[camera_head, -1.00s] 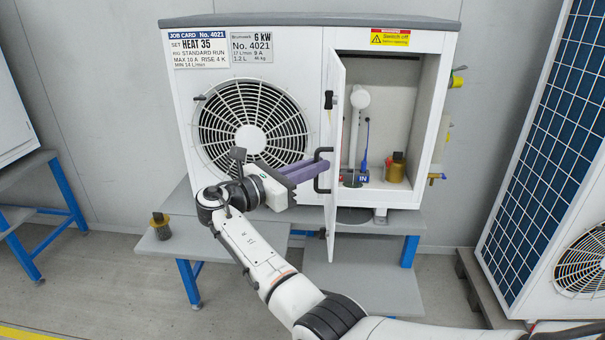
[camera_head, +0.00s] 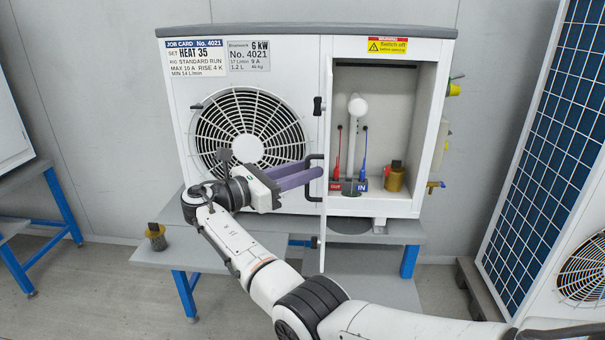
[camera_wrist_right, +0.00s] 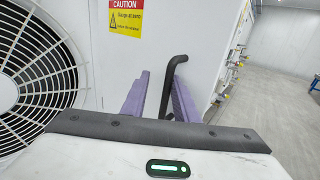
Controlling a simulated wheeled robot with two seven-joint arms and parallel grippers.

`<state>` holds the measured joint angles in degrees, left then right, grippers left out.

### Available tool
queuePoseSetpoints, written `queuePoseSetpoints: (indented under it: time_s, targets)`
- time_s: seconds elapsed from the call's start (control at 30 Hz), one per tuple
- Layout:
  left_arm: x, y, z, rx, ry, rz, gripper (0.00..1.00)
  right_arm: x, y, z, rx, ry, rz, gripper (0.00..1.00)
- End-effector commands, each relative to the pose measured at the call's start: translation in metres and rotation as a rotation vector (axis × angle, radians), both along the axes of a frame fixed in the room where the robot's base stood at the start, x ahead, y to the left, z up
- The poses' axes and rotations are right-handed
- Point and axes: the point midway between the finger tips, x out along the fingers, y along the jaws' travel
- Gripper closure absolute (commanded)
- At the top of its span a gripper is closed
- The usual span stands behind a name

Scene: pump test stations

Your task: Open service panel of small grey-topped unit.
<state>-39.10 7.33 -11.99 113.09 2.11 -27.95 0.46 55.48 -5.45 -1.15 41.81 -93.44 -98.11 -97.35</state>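The small grey-topped unit (camera_head: 300,30) stands on a grey bench, its fan grille (camera_head: 249,130) at left. Its service panel (camera_head: 326,130) stands swung out toward me, seen almost edge-on. The compartment (camera_head: 385,100) behind it is exposed. The black panel handle (camera_head: 313,168) is on its left-facing side. My right gripper (camera_head: 305,175) reaches the handle from the left. In the right wrist view, its purple fingers (camera_wrist_right: 158,98) stand apart with the black handle (camera_wrist_right: 175,78) between or just beyond their tips; contact cannot be told. My left gripper is out of view.
The compartment holds a red OUT lead (camera_head: 337,155), a blue IN lead (camera_head: 363,155) and a brass fitting (camera_head: 394,178). A similar fitting (camera_head: 156,238) sits on the lower bench at left. A yellow caution sign (camera_wrist_right: 125,17) shows in the wrist view. A tall blue-finned unit (camera_head: 550,150) stands right.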

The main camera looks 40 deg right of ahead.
Motion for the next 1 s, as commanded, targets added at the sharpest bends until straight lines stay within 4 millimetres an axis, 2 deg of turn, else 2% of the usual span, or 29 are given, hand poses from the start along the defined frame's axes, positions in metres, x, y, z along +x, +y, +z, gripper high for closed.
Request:
queuePoseSetpoints:
  time_s: [0.47,0.57,0.9,1.0]
  targets:
    - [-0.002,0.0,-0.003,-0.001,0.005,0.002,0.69,-0.002,0.006,-0.005,0.005,0.007,-0.004,0.72]
    - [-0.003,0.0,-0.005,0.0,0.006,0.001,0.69,0.0,0.018,-0.005,0.006,0.006,-0.002,0.72]
    - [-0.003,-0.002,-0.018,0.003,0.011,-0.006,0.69,0.004,0.085,-0.006,0.004,0.008,-0.003,0.72]
    - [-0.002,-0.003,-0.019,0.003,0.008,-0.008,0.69,0.005,0.095,-0.007,0.007,0.009,-0.004,0.72]
